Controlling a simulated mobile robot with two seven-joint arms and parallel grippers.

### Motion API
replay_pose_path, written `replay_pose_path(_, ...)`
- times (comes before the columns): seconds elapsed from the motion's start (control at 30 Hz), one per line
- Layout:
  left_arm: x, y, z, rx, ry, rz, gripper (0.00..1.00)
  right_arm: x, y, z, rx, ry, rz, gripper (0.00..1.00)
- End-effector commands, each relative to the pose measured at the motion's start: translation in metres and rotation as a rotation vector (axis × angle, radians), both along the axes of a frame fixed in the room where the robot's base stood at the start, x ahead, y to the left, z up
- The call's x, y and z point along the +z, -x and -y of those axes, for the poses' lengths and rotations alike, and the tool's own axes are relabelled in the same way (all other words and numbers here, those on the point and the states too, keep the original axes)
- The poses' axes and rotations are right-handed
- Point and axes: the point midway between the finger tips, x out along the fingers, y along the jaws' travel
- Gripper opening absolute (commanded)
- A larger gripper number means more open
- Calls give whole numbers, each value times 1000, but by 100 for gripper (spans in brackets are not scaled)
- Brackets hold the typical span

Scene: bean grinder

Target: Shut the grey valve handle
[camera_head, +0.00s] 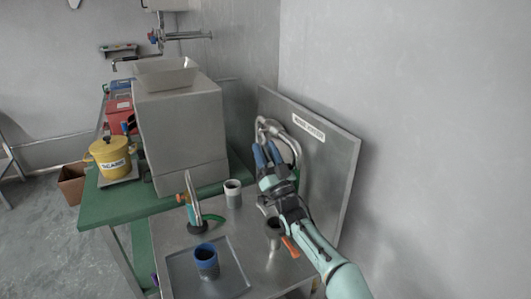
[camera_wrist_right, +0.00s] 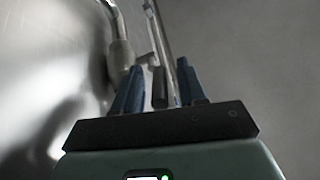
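Grey metal pipes (camera_head: 292,143) bend out from the upright steel panel (camera_head: 325,165). My right gripper (camera_head: 267,152), with blue fingers, is in front of these pipes and hides part of them. In the right wrist view the same gripper (camera_wrist_right: 160,85) is open, its blue fingers apart. A short dark grey piece, which looks like the valve handle (camera_wrist_right: 159,88), shows between the fingers, with a thin grey pipe (camera_wrist_right: 163,45) beside it. I cannot tell whether either finger touches it. The handle is not clear in the head view. My left gripper is not in view.
A steel table below holds a blue-rimmed cup (camera_head: 206,264), a grey cup (camera_head: 233,193) and an upright tool with a green body (camera_head: 193,205). A large grey box (camera_head: 180,125) stands left. A yellow pot (camera_head: 110,155) is farther left. The wall is on the right.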

Motion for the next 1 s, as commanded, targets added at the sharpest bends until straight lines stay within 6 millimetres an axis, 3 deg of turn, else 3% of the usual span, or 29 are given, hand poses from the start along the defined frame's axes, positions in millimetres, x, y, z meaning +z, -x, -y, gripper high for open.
replay_pose_path(0.47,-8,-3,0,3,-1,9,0,-12,12,6,1,1,-3,41)
replay_pose_path(0.73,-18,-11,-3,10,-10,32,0,-32,41,17,1,0,-2,41)
replay_pose_path(1.0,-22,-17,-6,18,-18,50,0,-30,81,34,0,2,-1,41)
